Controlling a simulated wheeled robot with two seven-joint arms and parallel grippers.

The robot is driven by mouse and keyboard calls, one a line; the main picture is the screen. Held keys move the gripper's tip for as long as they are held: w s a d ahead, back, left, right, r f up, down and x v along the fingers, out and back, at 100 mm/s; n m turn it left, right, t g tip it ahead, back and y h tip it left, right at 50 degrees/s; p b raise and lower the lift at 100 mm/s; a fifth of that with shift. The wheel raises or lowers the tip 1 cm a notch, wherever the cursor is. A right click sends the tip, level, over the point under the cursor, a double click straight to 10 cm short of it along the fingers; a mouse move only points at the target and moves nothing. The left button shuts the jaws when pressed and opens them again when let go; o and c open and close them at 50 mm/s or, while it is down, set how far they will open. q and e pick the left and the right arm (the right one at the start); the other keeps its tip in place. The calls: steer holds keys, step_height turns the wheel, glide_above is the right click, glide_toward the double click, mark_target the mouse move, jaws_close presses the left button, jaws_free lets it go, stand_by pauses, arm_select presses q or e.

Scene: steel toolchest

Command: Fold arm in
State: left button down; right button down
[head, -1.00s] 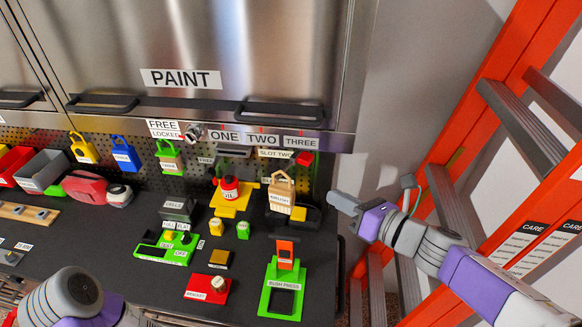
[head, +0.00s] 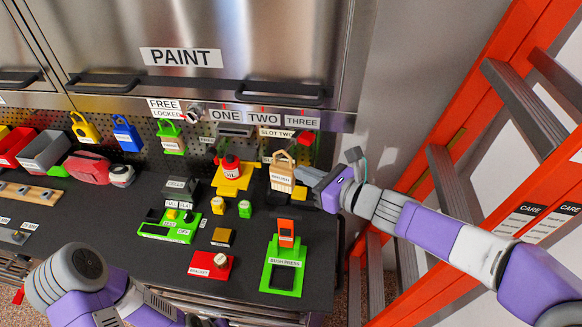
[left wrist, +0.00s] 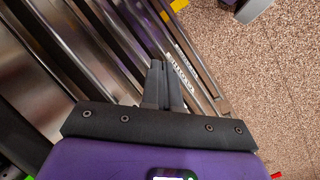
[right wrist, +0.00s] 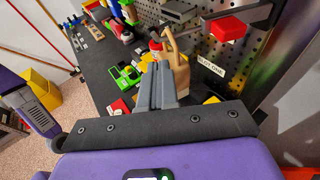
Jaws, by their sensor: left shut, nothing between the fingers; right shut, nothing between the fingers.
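My right arm (head: 440,228) reaches in from the right in the head view. Its gripper (head: 304,178) is at the bench's right end, close beside a wooden block with a handle (head: 282,172). In the right wrist view its fingers (right wrist: 156,88) are together and empty, with the wooden block (right wrist: 177,75) just beyond them; I cannot tell if they touch. My left arm (head: 75,280) is bent at the lower left of the head view, its gripper out of that view. In the left wrist view the left fingers (left wrist: 160,88) are together and empty, above drawer fronts (left wrist: 95,50) and speckled floor.
The dark bench top (head: 135,205) holds several items, including a green bush press (head: 283,275), a red bracket (head: 210,266) and a red oil can (head: 230,167). An orange ladder (head: 400,210) stands at the right, behind my right arm. Steel cabinet doors (head: 250,40) rise behind the bench.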

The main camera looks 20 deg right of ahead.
mark_target(290, 164)
steer(key=shift+w+a+r, duration=0.1)
steer(key=shift+w+a, duration=0.5)
steer(key=shift+w, duration=0.4)
steer(key=shift+w+a, duration=0.6)
steer(key=shift+w, duration=0.35)
